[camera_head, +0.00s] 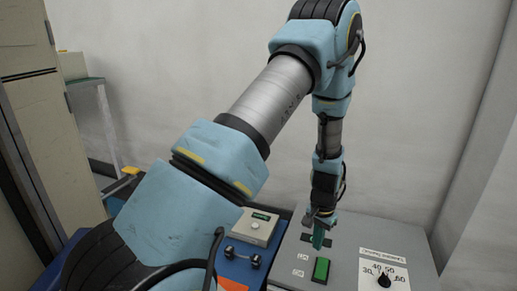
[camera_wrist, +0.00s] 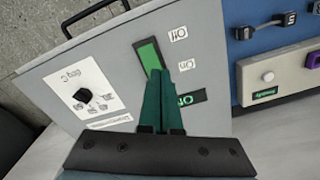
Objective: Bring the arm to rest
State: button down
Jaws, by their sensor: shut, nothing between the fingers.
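My gripper (camera_head: 319,246) points down over the grey control box (camera_head: 350,235), with its green fingers together and nothing between them. In the wrist view the shut fingers (camera_wrist: 167,72) reach over the same box (camera_wrist: 110,50), their tips overlapping the lower end of a green rocker switch (camera_wrist: 149,56). Whether they touch the box is not clear. The switch (camera_head: 321,270) shows below the fingers in the head view. A black dial (camera_head: 384,281) on a white scale plate sits to its right. My arm is raised and bent, its forearm hanging down.
Left of the box is a blue surface (camera_head: 240,272) with a beige device (camera_head: 255,226) and a black handle-like part (camera_head: 243,256). A beige cabinet (camera_head: 28,100) and a shelf stand at the left. A pale wall is behind.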

jog(key=w+a+r+n, duration=0.2)
jog(key=a+r, duration=0.5)
jog(key=r, duration=0.1)
jog(key=s+a+r+n+t, duration=0.1)
jog(key=s+a+r+n, duration=0.3)
jog(key=a+r, duration=0.45)
jog(key=s+a+r+n+t, duration=0.1)
jog(key=s+a+r+n, duration=0.35)
jog(key=a, duration=0.75)
notch_tip(320, 180, up, 30)
jog(key=w+m+p, duration=0.1)
jog(key=p, duration=2.7)
jog(key=shift+a, duration=0.2)
jog(key=c, duration=1.6)
grip_release()
jog(key=shift+w+m, duration=0.1)
jog(key=shift+m, duration=0.15)
